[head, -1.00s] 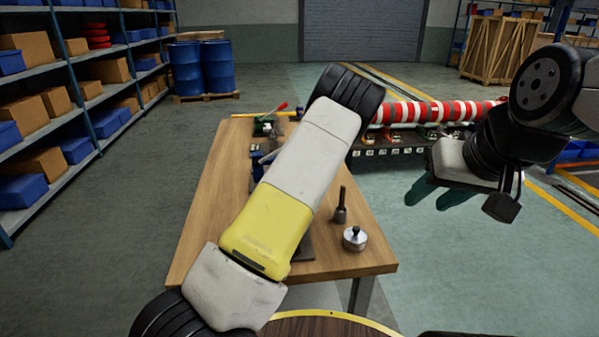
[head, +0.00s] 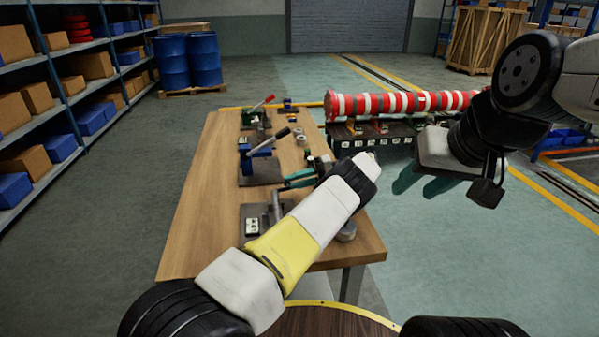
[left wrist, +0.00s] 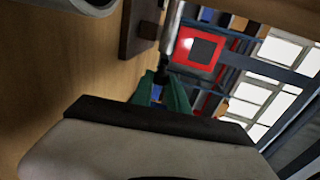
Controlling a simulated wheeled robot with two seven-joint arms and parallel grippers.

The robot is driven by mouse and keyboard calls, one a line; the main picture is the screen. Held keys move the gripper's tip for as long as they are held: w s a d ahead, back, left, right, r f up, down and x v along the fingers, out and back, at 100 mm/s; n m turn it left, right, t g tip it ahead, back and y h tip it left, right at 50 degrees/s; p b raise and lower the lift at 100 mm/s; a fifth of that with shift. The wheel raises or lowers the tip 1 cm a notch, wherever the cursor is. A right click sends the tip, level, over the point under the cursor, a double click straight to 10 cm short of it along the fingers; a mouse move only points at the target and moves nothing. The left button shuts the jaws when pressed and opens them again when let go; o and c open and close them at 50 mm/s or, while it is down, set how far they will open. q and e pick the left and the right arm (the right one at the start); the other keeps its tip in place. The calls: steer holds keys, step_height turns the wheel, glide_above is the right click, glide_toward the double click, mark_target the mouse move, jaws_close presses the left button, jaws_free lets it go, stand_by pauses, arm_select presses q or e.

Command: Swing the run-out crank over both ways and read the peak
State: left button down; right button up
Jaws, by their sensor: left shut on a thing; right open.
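A dark base plate (head: 262,232) with a small white-and-green box (head: 252,226) lies on the near part of the wooden bench. An upright grey metal rod (head: 277,206), which looks like the run-out crank, stands at this plate. My left gripper (head: 287,183) has its green fingers shut at the rod's top end. In the left wrist view the fingers (left wrist: 162,88) close on a dark end piece below the grey rod (left wrist: 174,28). My arm hides part of the plate; no readable peak figure shows. My right gripper (head: 425,184) is open and empty, off the bench's right side.
A blue lever device (head: 262,166) with a dark-gripped handle stands just beyond on the wooden bench (head: 205,200). A red-handled tool (head: 258,106) is farther back. A red-and-white striped shaft (head: 400,104) lies beyond on the right. The bench's left side is clear.

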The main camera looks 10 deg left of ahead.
arm_select(q)
steer(key=shift+f+y, duration=0.25)
steer(key=shift+y, duration=0.05)
steer(key=c, duration=1.3)
jaws_free()
